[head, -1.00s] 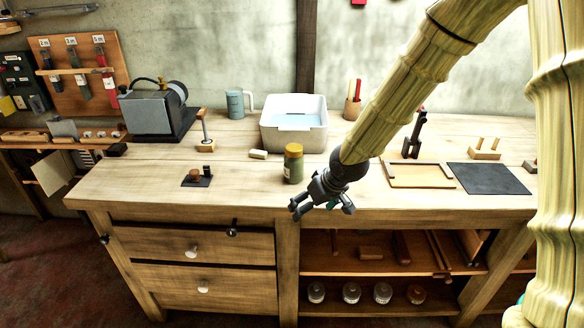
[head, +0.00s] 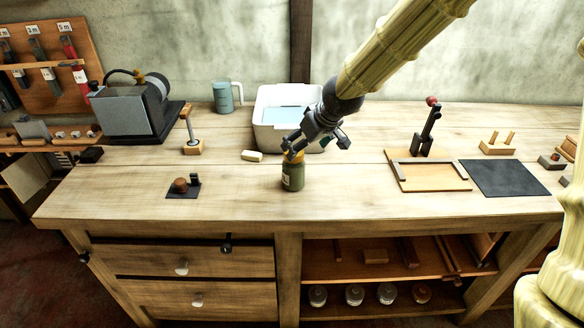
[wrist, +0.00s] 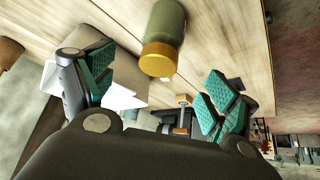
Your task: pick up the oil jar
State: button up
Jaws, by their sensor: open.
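My gripper (head: 314,141) is just above and behind the jar in the head view and overlaps the lid's top. In the wrist view the gripper (wrist: 160,88) is open, with its green pads wide apart and nothing between them.
A white basin of water (head: 270,135) stands behind the jar. A pale block (head: 252,156) and a small dark stand (head: 183,187) lie to the left. A wooden tray (head: 430,184) and a dark mat (head: 490,179) lie to the right. The bench between jar and tray is clear.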

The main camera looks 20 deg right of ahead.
aim_at(299, 155)
jog(key=shift+p+x, duration=0.35)
jog(key=shift+x, duration=1.95)
jog(key=shift+f, duration=0.1)
jog(key=shift+p+x, duration=0.8)
jog(key=shift+x, duration=1.75)
jog(key=c, duration=1.4)
jog(key=shift+o, duration=0.2)
